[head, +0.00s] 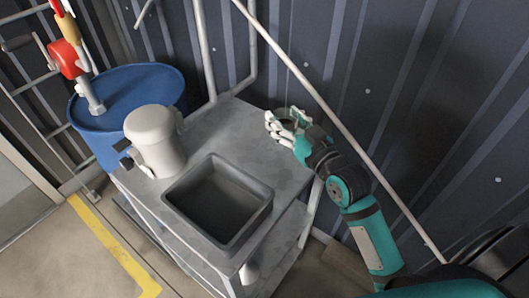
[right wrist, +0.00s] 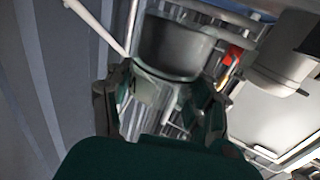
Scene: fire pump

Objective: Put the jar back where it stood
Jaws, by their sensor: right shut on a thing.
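My right gripper (head: 287,122) is shut on a small grey jar, near the back right edge of the metal cart. In the head view the white fingers hide most of the jar, and only a dark part shows between them. In the right wrist view the jar (right wrist: 175,45) is a grey rounded vessel held between the fingertips (right wrist: 160,85). I cannot tell its height above the cart top. My left gripper is not in view.
The metal cart (head: 215,122) bears a dark open tray (head: 262,190) and a cream lidded container (head: 158,145). A blue drum (head: 130,90) with a red pump (head: 66,58) stands behind left. A corrugated wall and slanting pipe (head: 345,135) lie close behind my gripper.

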